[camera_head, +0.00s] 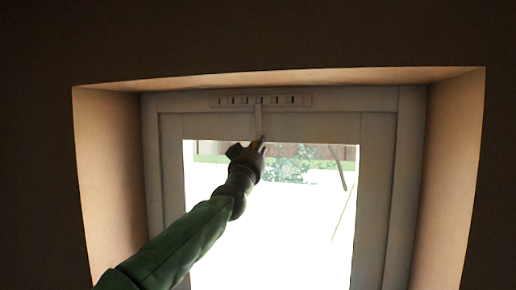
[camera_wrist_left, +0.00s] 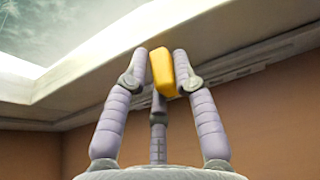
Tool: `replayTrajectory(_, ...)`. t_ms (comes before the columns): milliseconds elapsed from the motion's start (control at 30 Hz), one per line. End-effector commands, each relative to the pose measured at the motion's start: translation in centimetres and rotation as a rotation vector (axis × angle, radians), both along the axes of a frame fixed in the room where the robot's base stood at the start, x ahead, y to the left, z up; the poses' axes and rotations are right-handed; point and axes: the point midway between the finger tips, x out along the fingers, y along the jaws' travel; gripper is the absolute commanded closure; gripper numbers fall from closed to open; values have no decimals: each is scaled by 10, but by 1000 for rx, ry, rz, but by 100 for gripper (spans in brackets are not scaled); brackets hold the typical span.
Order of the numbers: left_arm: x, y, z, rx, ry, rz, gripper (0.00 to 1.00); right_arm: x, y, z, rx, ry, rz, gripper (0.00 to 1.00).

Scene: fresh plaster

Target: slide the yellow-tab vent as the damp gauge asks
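The vent (camera_head: 303,100) is a pale slotted strip along the top of the window frame, with several dark slots. A thin pale stem (camera_head: 258,118) hangs down from its middle. The yellow tab (camera_wrist_left: 162,72) shows in the left wrist view between the fingertips of my left gripper (camera_wrist_left: 160,66), which appear closed against its sides. In the head view my left gripper (camera_head: 258,146) is at the lower end of the stem, and the tab is mostly hidden there. I cannot make out a damp gauge in either view. My right gripper is out of view.
The window frame (camera_head: 378,180) sits in a deep recess with plaster sides (camera_head: 452,190) and a top reveal (camera_head: 300,78). The glass (camera_head: 300,225) is bright, with greenery outside. The surrounding wall (camera_head: 35,150) is dark. The space right of my left gripper is free.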

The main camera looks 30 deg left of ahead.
Motion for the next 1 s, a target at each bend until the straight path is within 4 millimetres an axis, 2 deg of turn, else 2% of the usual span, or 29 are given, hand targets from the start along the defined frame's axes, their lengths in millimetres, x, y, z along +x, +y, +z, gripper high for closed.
replayTrajectory(133, -1, 2, 0, 1, -1, 0, 100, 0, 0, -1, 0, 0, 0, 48)
replayTrajectory(300, -3, 13, -1, 2, -1, 2, 100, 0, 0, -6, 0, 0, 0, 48)
replayTrajectory(500, -4, 13, 1, 2, -1, 2, 100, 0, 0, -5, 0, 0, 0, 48)
replayTrajectory(533, -4, 13, 1, 2, -1, 2, 71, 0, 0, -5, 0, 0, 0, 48)
replayTrajectory(600, -4, 13, 1, 2, -1, 2, 51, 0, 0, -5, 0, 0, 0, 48)
replayTrajectory(633, -4, 13, 1, 2, -1, 2, 48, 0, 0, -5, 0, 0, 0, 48)
replayTrajectory(1000, -5, 12, 0, 1, 0, 0, 48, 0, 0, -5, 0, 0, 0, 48)
